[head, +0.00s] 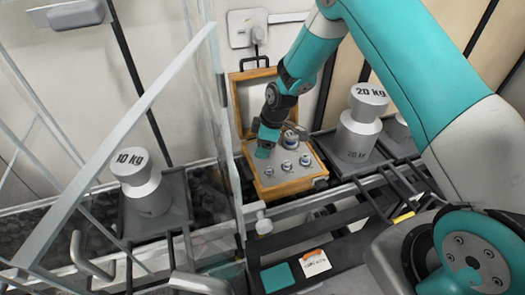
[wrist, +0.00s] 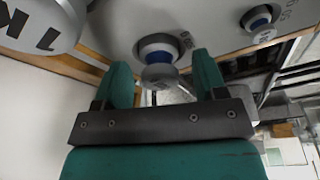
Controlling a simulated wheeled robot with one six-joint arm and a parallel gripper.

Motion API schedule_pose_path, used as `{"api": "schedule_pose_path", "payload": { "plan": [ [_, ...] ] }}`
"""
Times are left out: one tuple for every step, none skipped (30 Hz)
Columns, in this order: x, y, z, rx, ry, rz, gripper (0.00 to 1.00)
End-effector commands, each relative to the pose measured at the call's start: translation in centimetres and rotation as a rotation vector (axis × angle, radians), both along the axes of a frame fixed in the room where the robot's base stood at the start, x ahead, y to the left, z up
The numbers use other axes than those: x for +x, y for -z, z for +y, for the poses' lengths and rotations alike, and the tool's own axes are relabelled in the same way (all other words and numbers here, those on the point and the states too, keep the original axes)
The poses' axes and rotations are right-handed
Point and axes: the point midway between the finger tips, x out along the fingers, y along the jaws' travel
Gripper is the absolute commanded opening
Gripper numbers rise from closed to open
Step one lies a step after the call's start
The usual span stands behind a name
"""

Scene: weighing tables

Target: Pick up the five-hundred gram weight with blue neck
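In the wrist view, a grey metal weight (wrist: 158,47) with a blue neck and a round knob stands on a grey plate. Part of a label, seemingly starting with 5, shows beside it. My gripper (wrist: 163,78) is open, its two teal fingertips on either side of the knob, with a gap visible on each side. In the head view, my gripper (head: 264,150) is low over the left part of an open wooden weight box (head: 290,190). Some of the box contents are hidden behind it, and I cannot tell there which weight lies between the fingers.
Bigger weights marked 10 KG (head: 147,187) and 20 KG (head: 360,125) flank the box. A clear panel (head: 220,130) rises left of the box.

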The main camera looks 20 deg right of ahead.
Motion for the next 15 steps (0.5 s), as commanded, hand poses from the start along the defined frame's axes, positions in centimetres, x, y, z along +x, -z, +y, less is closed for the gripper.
{"api": "schedule_pose_path", "payload": {
  "plan": [
    [-0.01,0.0,-0.01,0.0,0.0,0.0,0.56],
    [-0.01,-0.01,-0.01,0.0,0.0,0.0,0.49],
    [-0.01,-0.01,-0.01,0.0,0.0,0.0,0.4],
    [-0.01,-0.01,-0.01,0.0,0.0,0.0,0.33],
    [-0.01,-0.01,-0.01,0.0,0.0,0.0,0.26],
    [-0.01,-0.02,-0.01,0.0,0.0,0.0,0.17],
    [-0.01,-0.02,-0.01,0.0,0.0,0.0,0.1],
    [-0.01,-0.02,-0.01,0.0,0.0,0.0,0.03],
    [-0.01,-0.02,-0.01,0.0,0.0,0.0,0.0],
    [0.04,-0.09,0.0,0.001,0.0,-0.001,0.0],
    [0.04,-0.1,0.0,0.001,0.0,-0.001,0.0],
    [0.04,-0.1,0.0,0.001,0.0,-0.001,0.0],
    [0.04,-0.1,0.0,0.001,0.0,-0.001,0.0],
    [0.04,-0.1,0.0,0.001,0.0,-0.001,0.0],
    [0.04,-0.11,0.0,0.001,0.0,-0.001,0.0]
  ]
}}
